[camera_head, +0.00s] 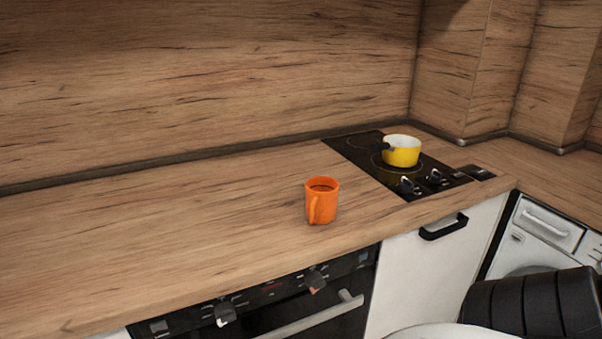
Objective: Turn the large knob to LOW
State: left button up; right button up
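Two dark knobs with light edges stand on the front of the black cooktop (350,153): a left cooktop knob (406,185) and a right cooktop knob (434,178). The oven panel (270,291) below the counter also has two knobs, a left oven knob (225,314) and a right oven knob (316,281). I cannot tell which knob is the large one, and no LOW marking is readable. Neither of my grippers is in view.
A yellow pot (403,156) with a dark handle sits on the cooktop, behind its knobs. An orange mug (321,201) stands on the wooden counter (170,225) left of the cooktop. The oven handle (320,315) sticks out below its panel. The counter's left side is clear.

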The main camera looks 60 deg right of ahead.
aim_at(405, 186)
jog(key=u, duration=0.4)
jog(key=k, duration=1.05)
jog(key=z, duration=1.5)
